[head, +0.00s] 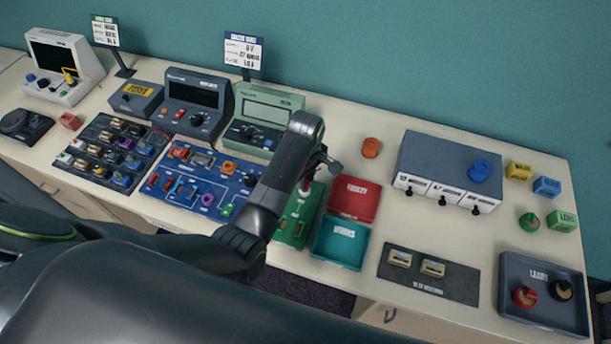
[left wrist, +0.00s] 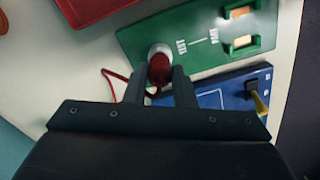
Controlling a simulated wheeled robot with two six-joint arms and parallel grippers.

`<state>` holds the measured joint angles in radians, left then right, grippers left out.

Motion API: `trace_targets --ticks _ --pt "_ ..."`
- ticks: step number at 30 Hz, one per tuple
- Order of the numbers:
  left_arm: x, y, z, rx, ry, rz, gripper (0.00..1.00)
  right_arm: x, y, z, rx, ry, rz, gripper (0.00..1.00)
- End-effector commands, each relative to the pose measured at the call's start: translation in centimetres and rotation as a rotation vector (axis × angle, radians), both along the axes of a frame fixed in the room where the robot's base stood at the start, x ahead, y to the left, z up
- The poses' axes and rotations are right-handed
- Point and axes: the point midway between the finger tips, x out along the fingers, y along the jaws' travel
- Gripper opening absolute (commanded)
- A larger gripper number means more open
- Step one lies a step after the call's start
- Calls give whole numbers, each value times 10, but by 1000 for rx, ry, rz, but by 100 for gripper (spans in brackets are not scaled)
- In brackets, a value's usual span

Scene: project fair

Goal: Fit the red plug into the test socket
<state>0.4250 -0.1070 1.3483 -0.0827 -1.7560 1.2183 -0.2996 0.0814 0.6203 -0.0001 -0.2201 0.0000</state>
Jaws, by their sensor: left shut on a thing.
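The red plug (left wrist: 158,72) is between the two fingers of my left gripper (left wrist: 160,82), which is shut on it. A red lead runs from it to the left in the left wrist view. The plug's front end is at the pale round test socket (left wrist: 160,50) on the green board (left wrist: 208,36), beside the word TEST. I cannot tell how deep it sits. In the head view my left gripper (head: 306,184) points down over the green board (head: 296,232), and my arm covers part of that board. My right gripper is not in view.
A red FAULTY tray (head: 372,191) and a teal tray (head: 325,255) stand just right of the green board. A blue board (head: 165,187) lies to its left, with meters behind. A grey switch box (head: 447,158) and a dark leads tray (head: 545,320) are farther right.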

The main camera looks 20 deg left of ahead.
Motion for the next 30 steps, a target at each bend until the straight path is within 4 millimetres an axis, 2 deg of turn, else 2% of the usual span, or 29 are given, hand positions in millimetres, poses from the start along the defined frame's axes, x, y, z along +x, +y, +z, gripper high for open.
trace_targets --ticks 29,30 --pt "0 0 -12 0 1 0 0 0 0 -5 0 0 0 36" --pt "0 0 -12 0 1 0 24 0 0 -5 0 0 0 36"
